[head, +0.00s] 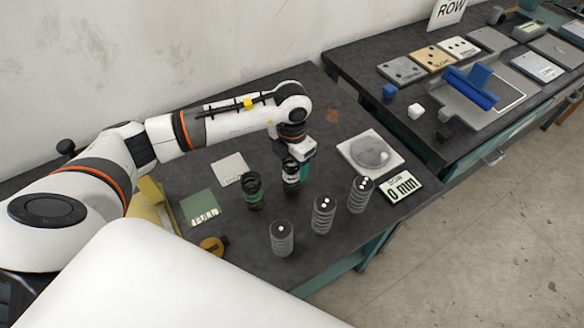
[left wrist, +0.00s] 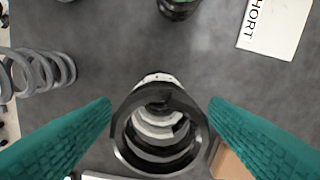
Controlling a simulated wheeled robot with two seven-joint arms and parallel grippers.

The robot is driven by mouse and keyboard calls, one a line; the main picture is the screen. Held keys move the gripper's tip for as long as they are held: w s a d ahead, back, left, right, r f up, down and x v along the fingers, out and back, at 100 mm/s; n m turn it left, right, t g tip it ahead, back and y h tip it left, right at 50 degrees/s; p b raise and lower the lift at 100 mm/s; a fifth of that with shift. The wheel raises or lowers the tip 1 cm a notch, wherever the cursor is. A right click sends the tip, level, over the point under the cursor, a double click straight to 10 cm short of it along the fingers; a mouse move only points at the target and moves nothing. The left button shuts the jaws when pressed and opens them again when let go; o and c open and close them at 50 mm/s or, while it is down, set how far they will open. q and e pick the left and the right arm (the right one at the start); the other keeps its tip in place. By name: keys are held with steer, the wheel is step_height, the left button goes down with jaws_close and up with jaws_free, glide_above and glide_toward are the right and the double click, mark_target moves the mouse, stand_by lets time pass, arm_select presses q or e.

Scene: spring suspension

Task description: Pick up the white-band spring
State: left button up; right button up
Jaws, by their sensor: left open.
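The white-band spring (head: 290,178), a dark coil with a white band, stands upright on the dark table in the head view. My left gripper (head: 298,167) is above and around it and partly hides it. In the left wrist view the same spring (left wrist: 158,150) is seen from above, between the teal fingers of the open left gripper (left wrist: 160,108). My right gripper is not in view.
A green-band dark spring (head: 253,192) stands close by on the left. Several grey springs (head: 323,215) stand along the front. A white plate with a round disc (head: 370,153), a display (head: 401,187), a white card (head: 229,169) and a green card (head: 199,207) lie around.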

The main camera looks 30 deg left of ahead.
arm_select(q)
steer(key=shift+f, duration=1.4)
steer(key=c, duration=1.2)
